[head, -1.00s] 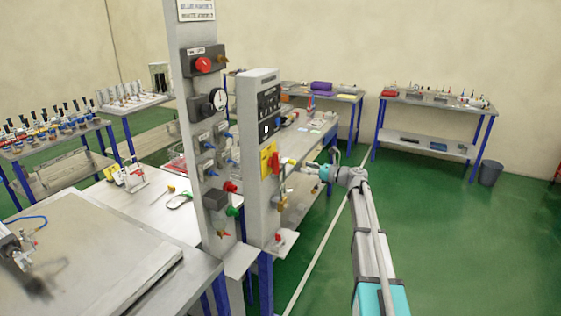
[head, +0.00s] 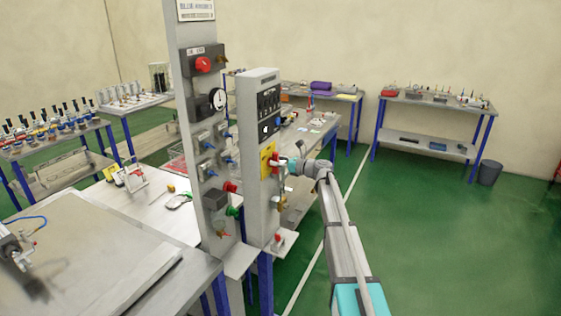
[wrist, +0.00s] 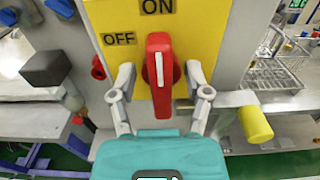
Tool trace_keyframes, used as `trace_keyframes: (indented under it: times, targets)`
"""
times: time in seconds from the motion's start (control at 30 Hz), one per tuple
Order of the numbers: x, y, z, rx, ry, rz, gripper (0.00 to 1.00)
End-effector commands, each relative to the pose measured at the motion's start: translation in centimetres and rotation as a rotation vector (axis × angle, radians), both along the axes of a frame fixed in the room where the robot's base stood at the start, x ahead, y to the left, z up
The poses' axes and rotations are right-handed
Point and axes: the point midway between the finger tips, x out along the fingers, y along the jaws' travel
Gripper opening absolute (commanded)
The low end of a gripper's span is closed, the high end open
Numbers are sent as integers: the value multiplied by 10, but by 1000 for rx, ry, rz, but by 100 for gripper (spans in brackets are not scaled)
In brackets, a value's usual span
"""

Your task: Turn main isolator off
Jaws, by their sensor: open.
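The main isolator is a red handle (wrist: 159,72) with a white stripe on a yellow plate (wrist: 107,18) marked ON and OFF. The handle stands upright, in line with the ON label (wrist: 157,6); the OFF label (wrist: 118,38) is at its upper left. My gripper (wrist: 160,82) is open, one finger on each side of the handle's lower half, with visible gaps at both sides. In the head view my gripper (head: 289,164) is at the right of the red handle (head: 275,160), against the grey panel's yellow plate (head: 266,158). Contact is hidden there.
A taller grey panel (head: 212,170) stands left of the isolator panel (head: 255,215).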

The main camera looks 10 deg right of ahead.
Motion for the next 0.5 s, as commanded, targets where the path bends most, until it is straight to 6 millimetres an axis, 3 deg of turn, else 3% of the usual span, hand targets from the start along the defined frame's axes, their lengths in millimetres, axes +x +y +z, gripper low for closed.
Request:
trace_keyframes:
  times: [0.4, 0.43, 0.5]
  targets:
    - [3, 5, 0, 0, 0, 0, 63]
    - [3, 5, 0, 0, 0, 0, 61]
    - [3, 5, 0, 0, 0, 0, 48]
